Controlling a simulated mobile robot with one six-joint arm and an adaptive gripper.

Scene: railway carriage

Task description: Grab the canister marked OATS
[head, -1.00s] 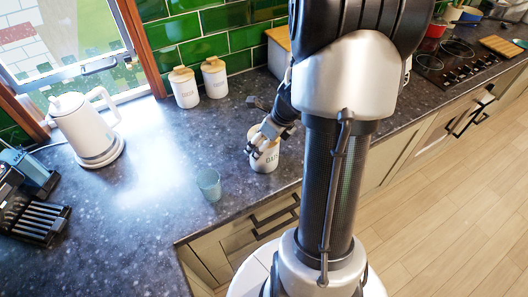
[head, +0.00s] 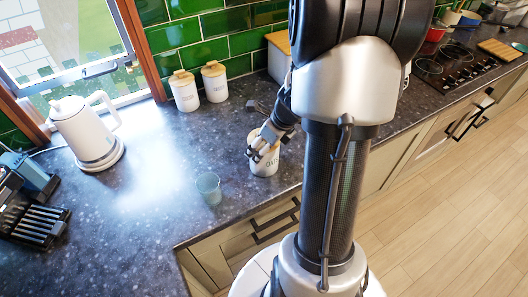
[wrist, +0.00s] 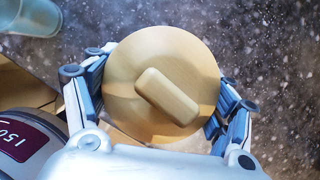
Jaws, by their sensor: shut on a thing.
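The OATS canister (head: 265,168) is a white jar with a wooden lid, standing on the dark counter near its front edge. In the wrist view its round wooden lid (wrist: 160,85) with a bar-shaped knob fills the middle. My gripper (head: 262,150) is shut on the canister, with a finger on either side of it just below the lid. My gripper also shows in the wrist view (wrist: 155,100). The fingers and arm hide part of the canister's side in the head view.
A blue-grey glass (head: 208,188) stands left of the canister. Two white canisters with wooden lids (head: 184,90) (head: 215,82) stand by the green tiles. A white kettle (head: 88,135) and a dark rack (head: 38,218) are at left. The counter between is clear.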

